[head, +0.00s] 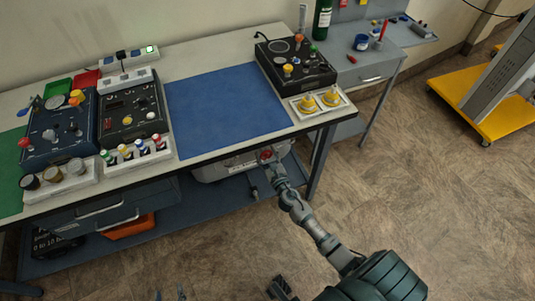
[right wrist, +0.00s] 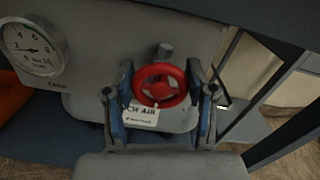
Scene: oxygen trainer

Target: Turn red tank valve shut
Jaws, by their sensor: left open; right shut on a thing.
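The red valve handwheel (right wrist: 160,101) is on the front of a grey tank (right wrist: 85,108) under the bench. It also shows in the head view as a small red spot (head: 265,154). My right gripper (right wrist: 160,84) has one blue-padded finger on each side of the wheel's rim and is shut on it. In the head view the right gripper (head: 267,163) reaches in below the bench's front edge. My left gripper (head: 169,295) shows only its two fingertips at the bottom edge, apart and empty, far from the valve. How far the valve is turned cannot be told.
A round pressure gauge (right wrist: 33,47) sits left of the wheel. The bench (head: 190,68) overhangs the tank, with a blue mat (head: 225,108) and several control boxes on top. A bench leg (head: 321,160) stands close right of my right gripper. The floor in front is open.

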